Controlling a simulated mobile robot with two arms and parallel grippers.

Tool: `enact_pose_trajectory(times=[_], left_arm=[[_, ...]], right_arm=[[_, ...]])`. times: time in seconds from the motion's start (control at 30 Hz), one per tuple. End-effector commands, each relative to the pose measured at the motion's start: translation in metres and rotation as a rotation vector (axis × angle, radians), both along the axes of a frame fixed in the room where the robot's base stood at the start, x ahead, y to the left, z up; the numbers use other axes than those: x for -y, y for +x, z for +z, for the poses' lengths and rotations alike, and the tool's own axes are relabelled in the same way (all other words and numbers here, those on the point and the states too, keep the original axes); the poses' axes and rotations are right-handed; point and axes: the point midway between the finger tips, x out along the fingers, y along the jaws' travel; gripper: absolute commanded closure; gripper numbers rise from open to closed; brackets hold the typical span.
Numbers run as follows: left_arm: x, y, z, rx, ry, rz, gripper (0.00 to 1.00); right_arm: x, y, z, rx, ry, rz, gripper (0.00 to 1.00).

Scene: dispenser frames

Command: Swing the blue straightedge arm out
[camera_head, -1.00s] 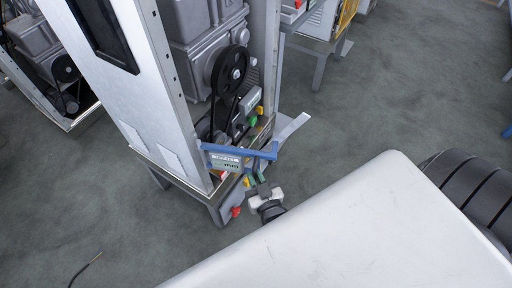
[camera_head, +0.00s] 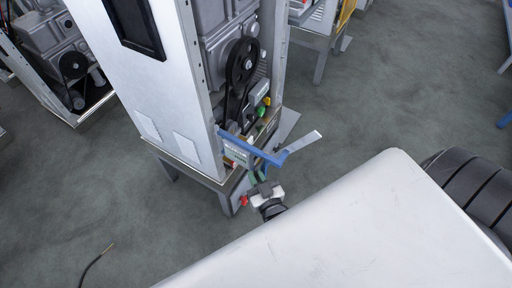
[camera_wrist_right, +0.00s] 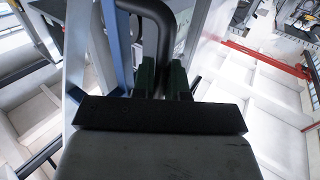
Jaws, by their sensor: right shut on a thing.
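The blue straightedge arm (camera_head: 250,148) sticks out low from the front of the dispenser cabinet (camera_head: 160,90), with a pale flat strip (camera_head: 303,142) at its outer end. My right gripper (camera_head: 259,176) is below the arm's outer part. In the wrist view, its two dark green fingers (camera_wrist_right: 162,80) are shut on a dark bent rod (camera_wrist_right: 163,35). That rod curves over at the top towards the blue arm (camera_wrist_right: 115,45), which runs beside the fingers on the left. The join between rod and arm is hidden. My left gripper is not in view.
A black pulley (camera_head: 242,62) and belt sit inside the open cabinet above the arm. Other cabinets stand at the back left (camera_head: 50,50) and back right. A thin dark hose (camera_head: 95,262) lies on the floor. The grey floor right of the cabinet (camera_head: 380,100) is clear.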

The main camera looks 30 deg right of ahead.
Motion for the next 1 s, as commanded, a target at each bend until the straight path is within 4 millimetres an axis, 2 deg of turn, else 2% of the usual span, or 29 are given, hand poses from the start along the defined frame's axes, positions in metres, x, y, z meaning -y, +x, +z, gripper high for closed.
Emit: enact_pose_trajectory(times=[0.2,0.23,0.37,0.63,0.73,0.87,1.0], left_arm=[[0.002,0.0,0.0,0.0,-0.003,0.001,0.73],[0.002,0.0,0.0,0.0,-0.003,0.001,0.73],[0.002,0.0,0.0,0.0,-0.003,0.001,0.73],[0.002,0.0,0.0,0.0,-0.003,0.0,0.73],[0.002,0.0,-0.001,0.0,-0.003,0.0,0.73],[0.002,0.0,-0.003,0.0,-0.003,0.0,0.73],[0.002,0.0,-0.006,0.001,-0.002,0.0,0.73]], right_arm=[[0.0,0.001,0.001,0.003,-0.008,0.002,1.0],[0.0,0.001,0.001,0.003,-0.007,0.002,0.83],[0.0,0.001,0.001,0.002,-0.005,0.001,0.64],[0.0,0.0,0.0,0.001,-0.002,0.0,0.63],[-0.001,-0.006,-0.001,0.0,-0.002,0.0,0.63],[-0.003,-0.026,-0.001,-0.002,-0.002,0.0,0.63],[-0.006,-0.056,-0.001,-0.002,-0.002,0.0,0.63]])
